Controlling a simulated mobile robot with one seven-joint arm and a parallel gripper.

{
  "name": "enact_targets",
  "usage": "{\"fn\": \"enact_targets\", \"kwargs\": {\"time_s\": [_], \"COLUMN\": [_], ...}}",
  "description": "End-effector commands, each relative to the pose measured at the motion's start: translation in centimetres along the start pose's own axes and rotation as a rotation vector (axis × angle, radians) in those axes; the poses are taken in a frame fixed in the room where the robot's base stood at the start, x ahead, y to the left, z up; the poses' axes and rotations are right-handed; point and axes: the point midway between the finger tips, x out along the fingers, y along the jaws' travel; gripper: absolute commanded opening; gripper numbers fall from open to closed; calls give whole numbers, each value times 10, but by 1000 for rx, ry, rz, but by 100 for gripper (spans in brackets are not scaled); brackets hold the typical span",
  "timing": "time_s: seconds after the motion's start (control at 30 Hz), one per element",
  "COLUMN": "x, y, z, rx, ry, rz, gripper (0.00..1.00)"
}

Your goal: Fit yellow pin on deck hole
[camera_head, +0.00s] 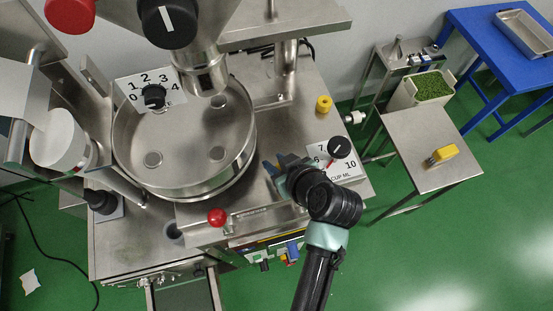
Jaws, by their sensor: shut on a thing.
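A short yellow cylinder (323,104) stands upright on the steel deck (283,122) of the machine, near its far right edge. It is apart from my gripper and looks like a yellow pin. My gripper (270,168) is lower on the deck, just right of the round steel bowl, with blue at its tips. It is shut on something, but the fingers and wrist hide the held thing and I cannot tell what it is. I cannot make out a deck hole; the area under the gripper is hidden.
The round bowl (122,153) is left of my gripper. A dial plate (348,171) with a black knob is on the right. A red ball knob (217,217) stands in front. A side table (415,180) holds a yellow item (442,154).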

Motion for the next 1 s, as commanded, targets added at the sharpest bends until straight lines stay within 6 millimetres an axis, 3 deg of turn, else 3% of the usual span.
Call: {"fn": "enact_targets", "kwargs": {"time_s": [0.27,0.3,0.5,0.83,1.0], "x": [6,6,6,5,-10], "y": [0,0,-1,-1,0], "z": [6,6,7,10,11], "rx": [0,0,2,5,6], "ry": [0,0,-4,-7,-6], "rz": [0,0,-3,-5,-1], "gripper": [0,32,65,65,65]}}
